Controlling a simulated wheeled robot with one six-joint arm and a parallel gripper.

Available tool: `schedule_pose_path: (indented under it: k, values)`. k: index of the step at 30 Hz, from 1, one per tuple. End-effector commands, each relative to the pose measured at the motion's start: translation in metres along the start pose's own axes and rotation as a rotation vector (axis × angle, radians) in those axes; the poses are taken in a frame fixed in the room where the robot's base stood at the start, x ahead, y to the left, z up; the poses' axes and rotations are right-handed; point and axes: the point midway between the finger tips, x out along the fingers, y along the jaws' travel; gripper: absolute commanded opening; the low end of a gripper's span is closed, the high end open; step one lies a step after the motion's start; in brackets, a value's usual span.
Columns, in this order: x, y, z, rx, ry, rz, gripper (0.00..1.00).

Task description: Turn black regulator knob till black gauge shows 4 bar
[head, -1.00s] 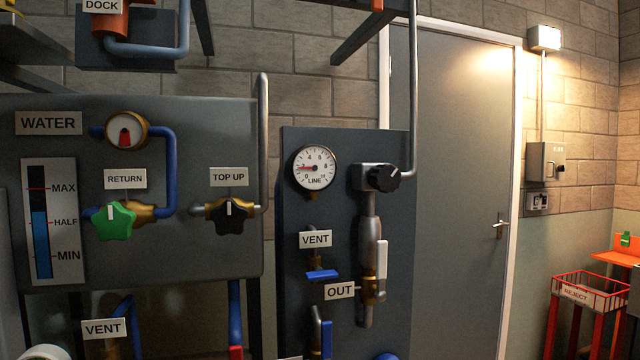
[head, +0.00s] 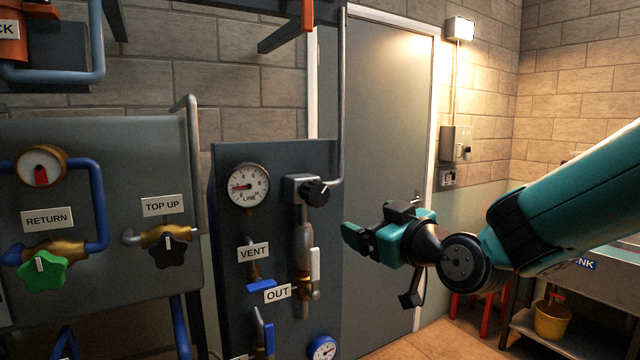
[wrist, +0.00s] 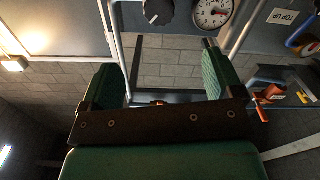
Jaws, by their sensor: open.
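The black regulator knob (head: 316,191), with a white mark, sits at the upper right of the dark panel. The black-rimmed LINE gauge (head: 247,186) is left of it. Its red needle points left, at the low end of the scale, below the 4. My gripper (head: 372,236) is to the right of and lower than the knob in the head view, apart from it, open and empty. In the wrist view the knob (wrist: 158,11) and gauge (wrist: 212,12) appear at the top, beyond the two spread green fingers (wrist: 160,78); the top of the knob is cut off.
The dark panel (head: 226,270) also carries a VENT valve, an OUT valve with a pale lever (head: 315,265) and a blue gauge (head: 322,348). Left is the water panel with a green knob (head: 42,270) and a black TOP UP knob (head: 168,250). A grey door (head: 385,130) stands behind.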

Motion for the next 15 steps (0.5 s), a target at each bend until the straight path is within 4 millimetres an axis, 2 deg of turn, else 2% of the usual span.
schedule_pose_path:
  k: [5,15]
  values:
    - [0.018,0.003,-0.006,-0.008,0.018,0.01,0.86]
    - [0.092,0.003,-0.009,-0.006,0.016,0.008,0.86]
